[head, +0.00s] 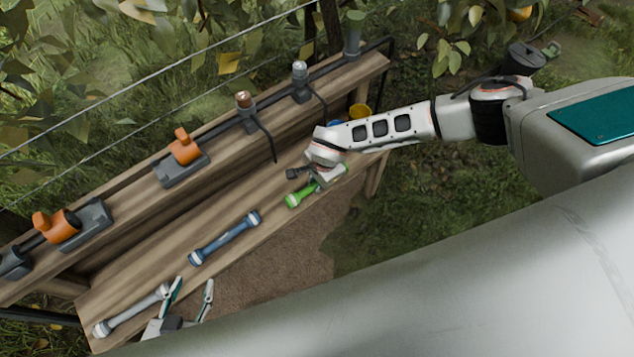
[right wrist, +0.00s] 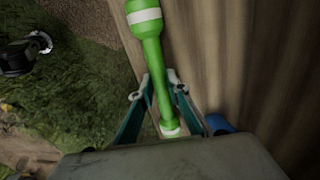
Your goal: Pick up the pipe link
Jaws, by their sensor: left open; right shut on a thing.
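Three pipe links lie along the wooden bench's lower shelf (head: 165,268). The green pipe link (head: 298,196) is at the right end, the blue pipe link (head: 225,238) in the middle, the grey pipe link (head: 134,310) at the left. My right gripper (head: 318,180) is shut on the green link, partly hiding it. In the right wrist view the green link (right wrist: 150,50), with white bands, passes between the teal fingers (right wrist: 156,92). I cannot tell whether it is clear of the shelf. My left gripper (head: 194,286) is open, with one finger close to the grey link.
The upper shelf carries a black pipe line with orange-handled valves (head: 183,146) and fittings (head: 245,103). A black hose (head: 268,143) hangs down from it. A yellow cup (head: 360,111) and a blue item stand beyond my right wrist. Foliage and wires lie behind.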

